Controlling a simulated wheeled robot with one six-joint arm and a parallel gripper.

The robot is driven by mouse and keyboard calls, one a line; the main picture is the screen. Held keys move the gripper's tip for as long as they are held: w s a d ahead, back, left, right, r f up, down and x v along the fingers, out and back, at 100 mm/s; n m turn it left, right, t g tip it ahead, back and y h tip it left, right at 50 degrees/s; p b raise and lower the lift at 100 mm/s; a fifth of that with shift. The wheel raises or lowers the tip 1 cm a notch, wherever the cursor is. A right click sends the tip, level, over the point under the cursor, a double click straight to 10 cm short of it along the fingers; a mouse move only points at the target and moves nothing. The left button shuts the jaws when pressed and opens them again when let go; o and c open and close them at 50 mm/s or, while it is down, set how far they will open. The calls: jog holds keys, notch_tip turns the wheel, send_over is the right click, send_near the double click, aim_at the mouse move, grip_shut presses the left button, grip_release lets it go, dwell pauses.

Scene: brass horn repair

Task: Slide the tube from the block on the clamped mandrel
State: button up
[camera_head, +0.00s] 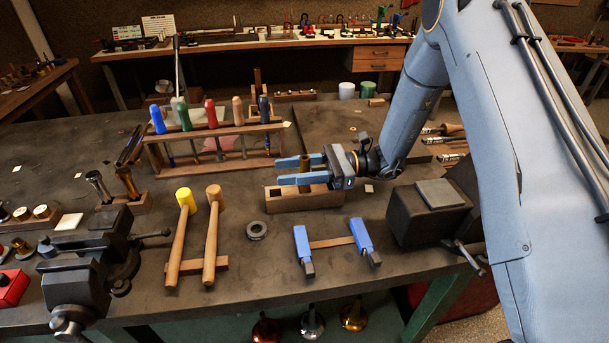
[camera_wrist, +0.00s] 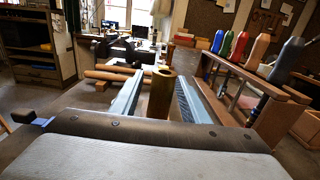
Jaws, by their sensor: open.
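The brass tube (camera_head: 304,172) stands upright in the wooden block (camera_head: 321,200) in the middle of the bench. It also shows upright in the wrist view (camera_wrist: 161,92). My gripper (camera_head: 280,172) is open, with its two blue fingers lying level on either side of the tube's upper part. In the wrist view my gripper (camera_wrist: 160,79) shows a gap between each finger and the tube. The tube's lower end is hidden in the block. I cannot make out the clamped mandrel with certainty; a dark vise (camera_head: 85,272) stands at the front left.
A wooden rack (camera_head: 215,135) with colored-handled tools stands behind and left of the block. Two mallets (camera_head: 178,238) lie left, a dark ring (camera_head: 257,230) and a blue-handled pair of tools (camera_head: 302,244) in front. A second dark vise-like block (camera_head: 415,222) stands right.

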jog(key=shift+a, duration=0.1)
jog(key=shift+c, duration=0.3)
grip_shut()
jog(key=shift+r, duration=0.1)
